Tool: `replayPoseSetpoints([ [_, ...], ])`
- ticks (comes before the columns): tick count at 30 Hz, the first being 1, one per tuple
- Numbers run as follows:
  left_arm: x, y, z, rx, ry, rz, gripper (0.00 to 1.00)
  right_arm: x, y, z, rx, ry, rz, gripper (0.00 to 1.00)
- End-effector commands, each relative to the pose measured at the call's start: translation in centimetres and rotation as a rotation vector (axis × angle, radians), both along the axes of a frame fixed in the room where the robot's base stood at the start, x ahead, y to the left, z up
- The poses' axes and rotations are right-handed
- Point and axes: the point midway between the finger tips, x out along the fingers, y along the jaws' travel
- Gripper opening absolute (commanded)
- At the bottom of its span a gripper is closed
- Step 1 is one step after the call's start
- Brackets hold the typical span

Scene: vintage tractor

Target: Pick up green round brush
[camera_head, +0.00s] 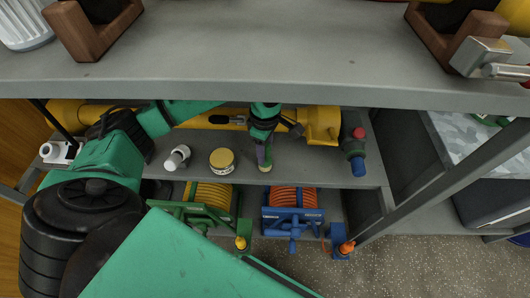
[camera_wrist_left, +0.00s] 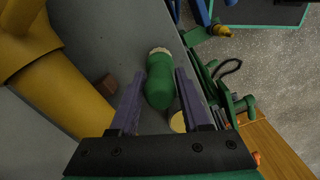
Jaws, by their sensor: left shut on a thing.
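The green round brush (camera_wrist_left: 159,86) lies between the two purple fingers of my left gripper (camera_wrist_left: 160,74) in the left wrist view. Its pale bristle end points away from the gripper's palm. My left gripper (camera_head: 264,160) is shut on the brush, over the lower shelf (camera_head: 315,168) in the head view. There the brush is mostly hidden by the fingers. I cannot tell whether it touches the shelf. My right gripper is not in view.
A yellow tool (camera_head: 322,124) lies along the shelf behind the gripper. A round tin (camera_head: 222,160) and white fitting (camera_head: 177,157) stand left. A blue-red object (camera_head: 356,155) stands right. Green (camera_head: 186,212) and blue (camera_head: 293,214) reels sit below. The upper shelf (camera_head: 250,62) overhangs.

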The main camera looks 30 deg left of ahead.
Motion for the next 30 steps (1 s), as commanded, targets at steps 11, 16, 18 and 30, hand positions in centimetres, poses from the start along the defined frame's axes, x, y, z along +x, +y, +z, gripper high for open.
replayPoseSetpoints([
  [11, -3.9, -1.8, 2.4, 0.001, -0.001, -0.004, 0.0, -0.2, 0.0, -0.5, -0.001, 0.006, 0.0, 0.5],
  [16, -8.6, -4.1, 2.3, 0.0, -0.001, -0.007, 0.0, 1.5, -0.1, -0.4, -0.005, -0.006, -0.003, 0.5],
  [18, -10.7, -5.2, 2.3, -0.002, -0.001, -0.008, 0.0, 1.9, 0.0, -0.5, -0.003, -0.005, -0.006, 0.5],
  [30, -16.3, -7.9, 2.5, -0.001, -0.001, 0.0, 0.0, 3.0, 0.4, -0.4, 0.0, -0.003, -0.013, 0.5],
])
